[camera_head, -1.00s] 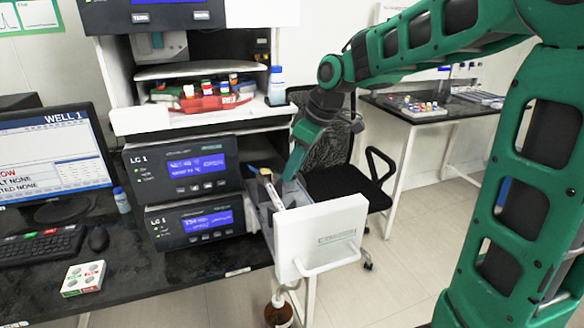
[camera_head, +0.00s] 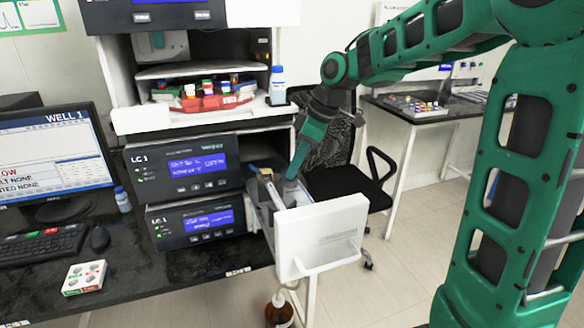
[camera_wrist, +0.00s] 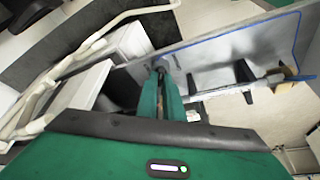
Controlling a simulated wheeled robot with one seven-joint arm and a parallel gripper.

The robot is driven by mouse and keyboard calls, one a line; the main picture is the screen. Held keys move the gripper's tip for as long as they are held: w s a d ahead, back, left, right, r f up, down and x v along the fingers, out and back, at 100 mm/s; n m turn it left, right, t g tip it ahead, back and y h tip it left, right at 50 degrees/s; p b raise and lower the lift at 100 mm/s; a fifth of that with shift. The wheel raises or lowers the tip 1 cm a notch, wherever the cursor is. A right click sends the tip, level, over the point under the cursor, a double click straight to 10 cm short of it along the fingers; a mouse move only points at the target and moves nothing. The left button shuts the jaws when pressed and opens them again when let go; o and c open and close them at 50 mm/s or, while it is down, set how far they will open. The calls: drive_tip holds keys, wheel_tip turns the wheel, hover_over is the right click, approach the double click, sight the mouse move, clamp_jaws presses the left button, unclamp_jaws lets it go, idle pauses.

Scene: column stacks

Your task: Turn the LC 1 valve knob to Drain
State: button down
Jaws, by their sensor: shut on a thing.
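The LC 1 unit is a stack of dark modules with lit blue screens (camera_head: 196,167). A white-fronted drawer (camera_head: 322,236) stands pulled out at its right side. My gripper (camera_head: 291,181) reaches down into this open drawer from above. In the wrist view my gripper (camera_wrist: 166,82) has its fingers close together against a grey drawer panel (camera_wrist: 215,62). It is shut on the valve knob, which is mostly hidden between the fingers. The knob's markings, including Drain, cannot be read in either view.
A monitor (camera_head: 52,150), keyboard (camera_head: 40,243) and small white box (camera_head: 84,277) are on the dark bench at left. A brown bottle (camera_head: 279,310) hangs or stands below the drawer. A black chair (camera_head: 350,190) is close behind my arm.

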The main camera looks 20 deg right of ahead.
drive_tip(key=shift+w+d+n+g, duration=0.1)
drive_tip(key=shift+n+g, duration=0.2)
drive_tip(key=shift+n, duration=0.45)
drive_tip(key=shift+w+d+n+g, duration=0.1)
drive_tip(key=shift+n+g, duration=0.2)
drive_tip(key=shift+n, duration=0.45)
drive_tip(key=c, duration=1.9)
unclamp_jaws()
drive_tip(key=shift+y, duration=0.3)
drive_tip(key=v, duration=1)
drive_tip(key=shift+r, duration=0.35)
drive_tip(key=shift+d, duration=0.15)
